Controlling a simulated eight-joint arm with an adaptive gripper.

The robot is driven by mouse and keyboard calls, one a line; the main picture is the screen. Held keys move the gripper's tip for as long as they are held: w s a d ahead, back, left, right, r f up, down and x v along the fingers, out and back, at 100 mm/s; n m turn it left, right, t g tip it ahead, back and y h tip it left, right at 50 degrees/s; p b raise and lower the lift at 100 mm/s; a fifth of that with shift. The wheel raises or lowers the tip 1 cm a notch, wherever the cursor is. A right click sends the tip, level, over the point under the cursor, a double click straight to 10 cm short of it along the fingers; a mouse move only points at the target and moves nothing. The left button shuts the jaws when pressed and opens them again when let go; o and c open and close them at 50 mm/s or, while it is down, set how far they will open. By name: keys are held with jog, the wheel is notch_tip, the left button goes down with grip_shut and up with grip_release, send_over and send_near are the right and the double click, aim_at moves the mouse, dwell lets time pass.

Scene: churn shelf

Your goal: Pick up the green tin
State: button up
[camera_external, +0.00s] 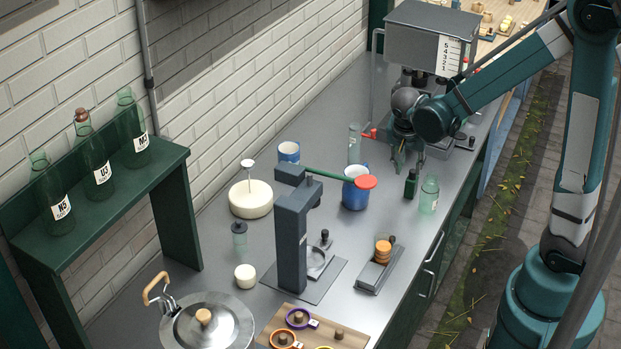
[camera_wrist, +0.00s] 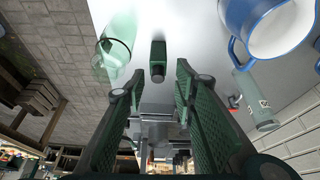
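A small dark green tin (camera_external: 411,184) with a narrower dark top stands upright on the steel counter, near its right edge. In the wrist view the tin (camera_wrist: 158,57) lies ahead, roughly centred between the fingertips. My gripper (camera_external: 408,162) is open and empty, with its fingers pointing down just above and behind the tin. In the wrist view both fingers of the gripper (camera_wrist: 158,76) are spread wide, with a gap on each side of the tin. I see no contact between fingers and tin.
A grey-green cylinder (camera_external: 354,143) and a grey machine (camera_external: 425,45) stand behind.

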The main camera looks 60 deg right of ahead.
aim_at(411, 180)
dwell(0.3)
jog(key=shift+b+x, duration=0.35)
jog(key=shift+x, duration=3.05)
jog(key=shift+f, duration=0.1)
jog(key=shift+b+x, duration=0.3)
jog(key=shift+x, duration=2.2)
jog(key=shift+s, duration=0.15)
jog(key=shift+c, duration=0.5)
jog(key=c, duration=0.6)
